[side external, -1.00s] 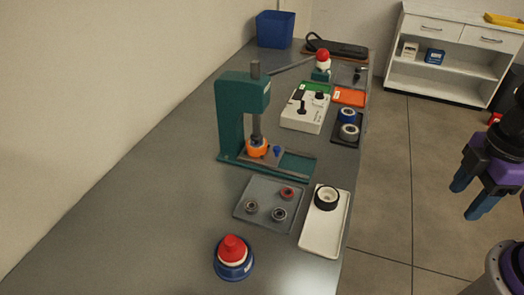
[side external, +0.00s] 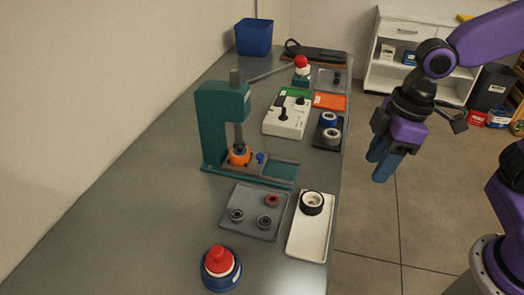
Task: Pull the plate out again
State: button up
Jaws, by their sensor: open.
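A green press (side external: 212,125) stands on the bench, with its ram (side external: 239,135) lowered to an orange ring-shaped part (side external: 239,156). That part sits on a small plate with a blue knob (side external: 260,158) at its right side; the plate is mostly hidden under the part. A green base with a track (side external: 281,173) runs out to the right of the knob and looks empty. My gripper (side external: 380,168), with blue fingers, is open and empty, pointing down in the air to the right of the bench, well apart from the press and the knob.
A grey tray (side external: 252,228) with several small rings and a white tray (side external: 306,240) with a black ring (side external: 312,203) lie in front of the press. A white control box (side external: 287,116) stands behind it. A red-topped blue item (side external: 220,268) stands at the front.

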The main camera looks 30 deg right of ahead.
jog(key=w+a+r+m+t, duration=0.1)
jog(key=w+a, duration=0.3)
jog(key=w, duration=0.7)
jog(key=m+t+y, duration=0.1)
send_near(261, 155)
jog(key=x, duration=0.8)
jog(key=shift+w+f, duration=0.1)
grip_shut()
